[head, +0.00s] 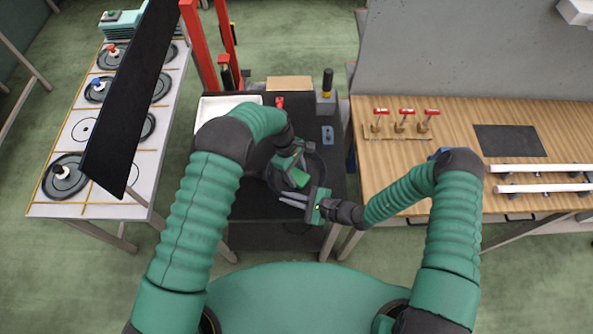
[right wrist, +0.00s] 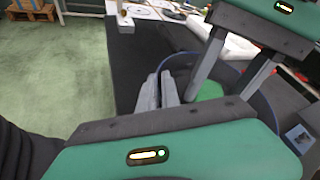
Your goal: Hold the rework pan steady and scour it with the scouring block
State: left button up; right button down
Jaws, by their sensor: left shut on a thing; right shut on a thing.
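The rework pan (head: 322,168) is a dark round pan on a black stand in front of me, partly hidden by my grippers. Its bluish wall also shows in the right wrist view (right wrist: 262,112). My left gripper (head: 297,171) reaches down into the pan and is shut on the green scouring block (head: 300,178). The block shows inside the pan in the right wrist view (right wrist: 210,91); whether it touches the pan floor is unclear. My right gripper (head: 292,199) is at the pan's near side, its fingers shut on the pan's edge. The exact grip is partly hidden.
On the black stand (head: 270,235) are a white tray (head: 228,101) and a blue block (head: 328,134). A dark panel (head: 127,100) stands by the white table (head: 100,205) with pans at left. A wooden bench (head: 455,135) with red-handled clamps (head: 405,112) is at right.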

pick_arm(q)
jog(key=shift+w, duration=1.25)
pick_arm(e)
jog(key=shift+f, duration=0.15)
pick_arm(q)
jog(key=shift+w+r, duration=0.1)
jog(key=shift+r, duration=3.9)
jog(key=shift+w, duration=0.1)
pick_arm(e)
jog(key=c, duration=1.5)
grip_release()
jog(key=shift+w, duration=0.1)
jog(key=shift+d, duration=0.15)
